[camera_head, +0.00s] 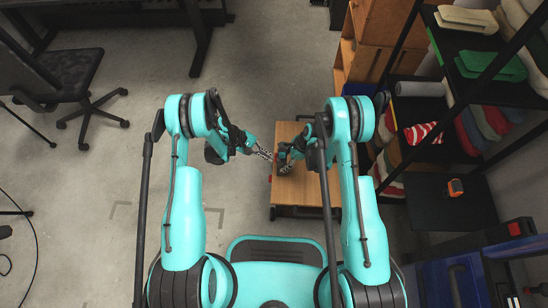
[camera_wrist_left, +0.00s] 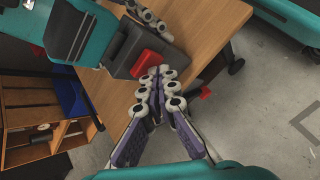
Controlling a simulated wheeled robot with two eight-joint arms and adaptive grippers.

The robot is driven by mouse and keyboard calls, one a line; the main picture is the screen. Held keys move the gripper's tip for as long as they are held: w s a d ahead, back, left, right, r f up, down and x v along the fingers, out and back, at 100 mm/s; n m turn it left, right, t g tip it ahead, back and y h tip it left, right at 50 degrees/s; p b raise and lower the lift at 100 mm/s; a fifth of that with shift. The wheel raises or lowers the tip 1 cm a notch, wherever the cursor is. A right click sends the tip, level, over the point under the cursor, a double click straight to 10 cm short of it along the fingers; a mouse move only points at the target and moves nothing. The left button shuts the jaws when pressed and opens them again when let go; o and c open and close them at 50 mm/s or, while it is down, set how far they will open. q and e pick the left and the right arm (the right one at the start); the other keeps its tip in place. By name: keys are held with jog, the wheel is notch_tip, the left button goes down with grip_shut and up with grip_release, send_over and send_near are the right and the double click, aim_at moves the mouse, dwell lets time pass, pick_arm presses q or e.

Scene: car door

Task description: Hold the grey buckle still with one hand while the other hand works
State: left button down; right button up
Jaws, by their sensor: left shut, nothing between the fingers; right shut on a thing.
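The grey buckle (camera_wrist_left: 128,60) is a dark grey block with a red part (camera_wrist_left: 147,63), above the wooden table top in the left wrist view. My right gripper is beside it in that view (camera_wrist_left: 152,20) and shut on it; the exact contact is partly hidden. In the head view, my right gripper (camera_head: 285,158) is over the table. My left gripper (camera_head: 268,156) is shut and empty at the table's left side. Its fingertips (camera_wrist_left: 161,72) appear close to the buckle's red part in the left wrist view; I cannot tell whether they touch.
The wooden table (camera_head: 300,192) has bare top at the front. A small red part (camera_wrist_left: 205,92) shows at its edge. A dark shelf rack (camera_head: 450,90) with folded cloths stands at right, a wooden cabinet (camera_head: 375,35) behind. A chair (camera_head: 70,70) stands at left; floor between is clear.

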pick_arm(q)
jog(key=shift+a, duration=0.7)
jog(key=shift+a, duration=0.15)
jog(key=a, duration=0.4)
jog(key=shift+a, duration=0.35)
pick_arm(e)
jog(key=o, duration=1)
jog(key=shift+o, duration=0.2)
